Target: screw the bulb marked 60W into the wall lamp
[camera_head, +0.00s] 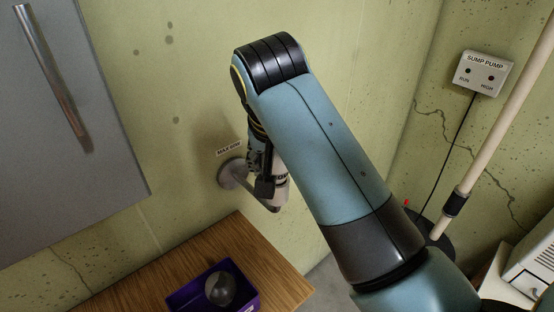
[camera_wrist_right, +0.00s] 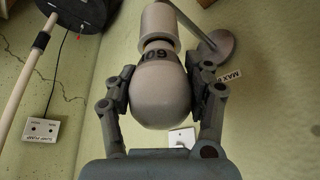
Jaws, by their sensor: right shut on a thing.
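The bulb (camera_wrist_right: 160,95), large and grey with dark marking that appears to read 60, shows upside down in the right wrist view. My right gripper (camera_wrist_right: 160,78) is shut on it, a finger on each side. The wall lamp has a pale cylindrical socket (camera_wrist_right: 158,27) and a round wall plate (camera_wrist_right: 222,42). The bulb's neck is lined up at the socket's mouth; I cannot tell how far it is in. In the head view my right gripper (camera_head: 266,182) is beside the lamp's wall plate (camera_head: 232,173), partly hiding the lamp. My left gripper is not in view.
A purple box (camera_head: 180,300) holding a dark grey bulb (camera_head: 221,288) sits on the wooden tabletop (camera_head: 265,262). A grey cabinet (camera_head: 90,150) hangs at left. The sump pump box (camera_head: 484,73) and a pale pipe (camera_head: 490,135) are at right.

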